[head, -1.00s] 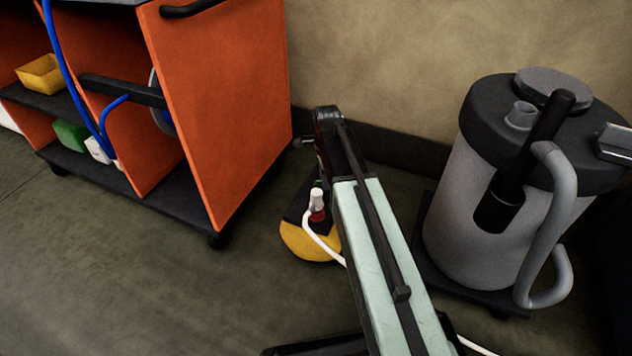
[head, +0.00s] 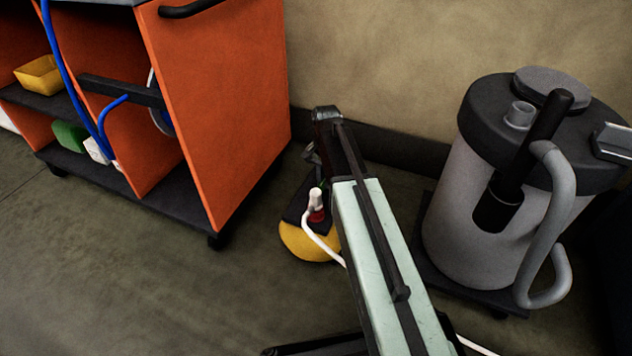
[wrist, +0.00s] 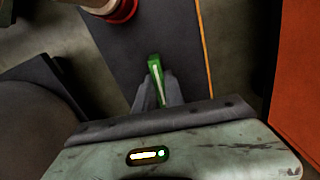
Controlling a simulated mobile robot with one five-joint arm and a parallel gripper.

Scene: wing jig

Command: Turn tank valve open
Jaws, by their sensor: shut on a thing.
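In the wrist view my gripper (wrist: 160,92) is shut on a green valve handle (wrist: 155,70). The handle is a narrow bar with a pale strip, standing over a dark flat surface (wrist: 140,35). In the head view the yellow tank (head: 303,243) with its dark top sits on the floor beside my arm. A red fitting with a white cap (head: 315,196) stands on it, with a white hose attached. The red fitting also shows at the top of the wrist view (wrist: 124,10). My arm hides the green handle and my fingertips in the head view.
An orange cart (head: 230,100) with shelves and a blue hose stands left of the tank. A grey vacuum drum (head: 460,215) with a thick hose stands to the right. The wall is close behind; the floor (head: 130,270) at front left is clear.

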